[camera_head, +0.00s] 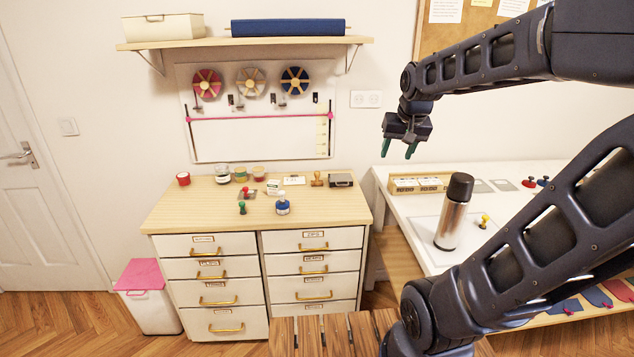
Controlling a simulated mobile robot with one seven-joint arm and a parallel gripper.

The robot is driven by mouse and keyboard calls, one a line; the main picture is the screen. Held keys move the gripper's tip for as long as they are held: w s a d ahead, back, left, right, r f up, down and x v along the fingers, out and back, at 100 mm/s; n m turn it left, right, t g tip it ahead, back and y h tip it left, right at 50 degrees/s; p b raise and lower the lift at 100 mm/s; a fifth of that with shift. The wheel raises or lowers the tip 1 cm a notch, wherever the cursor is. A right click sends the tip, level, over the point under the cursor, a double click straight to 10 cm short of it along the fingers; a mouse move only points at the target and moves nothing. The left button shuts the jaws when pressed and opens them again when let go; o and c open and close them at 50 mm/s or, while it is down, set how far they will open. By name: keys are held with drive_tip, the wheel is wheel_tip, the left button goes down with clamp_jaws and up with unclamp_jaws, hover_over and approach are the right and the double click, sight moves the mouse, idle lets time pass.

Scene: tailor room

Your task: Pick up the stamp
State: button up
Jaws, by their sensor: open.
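Several stamp-like objects with knobbed handles show, and I cannot tell which one the task names. On the wooden dresser top (180,212) are a wooden-handled stamp (317,179), a dark green one (242,208) and a red-knobbed one (245,190). My gripper (398,151) is open and empty, fingers pointing down. It hangs in the air in front of the wall, above the level of both surfaces and apart from all the stamps.
A tall bottle with a black cap (454,212) stands on the white table (423,175), near a wooden tray (418,184). A wall shelf (212,42) is above. The dresser's front left is clear.

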drive_tip(key=w+a+f+m, duration=0.1)
drive_tip(key=w+a+f, duration=0.1)
drive_tip(key=w, duration=1.1)
drive_tip(key=m+t+h, duration=0.2)
drive_tip(key=h, duration=0.1)
hover_over(318, 175)
drive_tip(key=s+a, duration=0.3)
wheel_tip(318, 175, down, 22)
drive_tip(key=shift+g, duration=0.3)
drive_tip(key=x, duration=0.6)
drive_tip(key=shift+d+x, duration=0.15)
drive_tip(key=shift+x, duration=1.1)
drive_tip(key=shift+d+x, duration=0.15)
drive_tip(key=shift+x, duration=1.1)
drive_tip(key=shift+s, duration=0.1)
drive_tip(key=shift+c, duration=0.4)
drive_tip(key=c, duration=1)
